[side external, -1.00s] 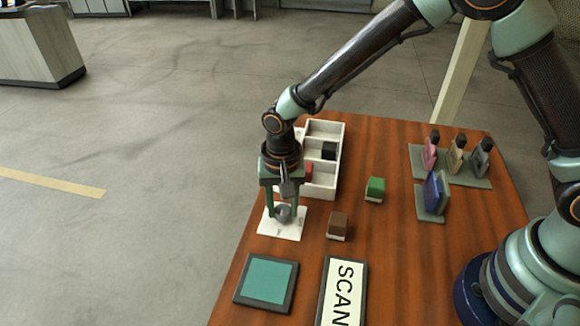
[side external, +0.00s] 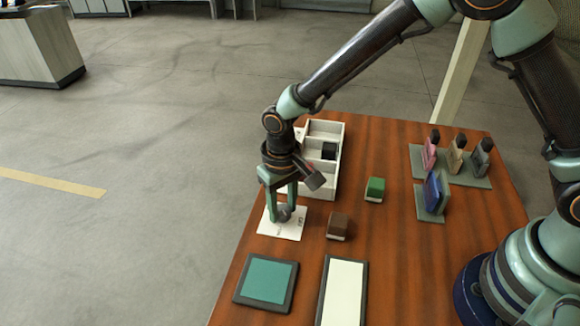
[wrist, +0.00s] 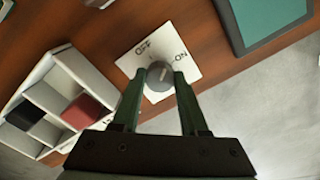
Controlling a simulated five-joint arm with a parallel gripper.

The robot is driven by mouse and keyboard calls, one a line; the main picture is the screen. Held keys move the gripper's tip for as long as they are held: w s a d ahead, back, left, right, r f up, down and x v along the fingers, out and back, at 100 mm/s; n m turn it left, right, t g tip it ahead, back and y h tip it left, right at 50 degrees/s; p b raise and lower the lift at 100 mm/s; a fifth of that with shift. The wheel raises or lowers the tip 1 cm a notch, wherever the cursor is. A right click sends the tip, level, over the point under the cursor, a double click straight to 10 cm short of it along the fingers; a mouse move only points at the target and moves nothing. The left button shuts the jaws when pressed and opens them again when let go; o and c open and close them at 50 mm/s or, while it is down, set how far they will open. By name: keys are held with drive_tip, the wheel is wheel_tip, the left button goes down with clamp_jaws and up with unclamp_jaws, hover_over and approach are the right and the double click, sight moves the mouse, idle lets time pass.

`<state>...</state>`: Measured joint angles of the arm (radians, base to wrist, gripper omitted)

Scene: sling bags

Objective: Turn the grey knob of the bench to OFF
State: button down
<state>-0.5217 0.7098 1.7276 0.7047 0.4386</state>
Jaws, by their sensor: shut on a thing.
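The grey knob (wrist: 158,85) sits on a white plate (wrist: 194,43) marked OFF and ON. In the wrist view OFF is at the plate's upper left and ON at its upper right. The knob has a pale mark on top; which label it points to is hard to tell. My gripper (wrist: 160,75) is shut on the knob, with one green finger on each side. In the side view my gripper (side external: 284,215) points down at the white plate (side external: 294,228), and its fingers hide most of the knob.
A white divided tray (side external: 338,160) with a black block (side external: 329,151) and a red block (wrist: 82,112) stands close behind my gripper. A brown block (side external: 337,226), a green block (side external: 375,188), a teal pad (side external: 266,280) and a blank panel (side external: 343,292) lie nearby.

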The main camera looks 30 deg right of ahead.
sight(283, 209)
drive_tip(key=n, duration=0.5)
drive_tip(key=shift+n, duration=0.3)
drive_tip(key=n, duration=0.5)
drive_tip(key=shift+r, duration=0.1)
drive_tip(key=shift+w+n, duration=0.1)
drive_tip(key=shift+n, duration=0.2)
drive_tip(key=shift+c, duration=2.2)
unclamp_jaws()
wheel_tip(283, 209, up, 12)
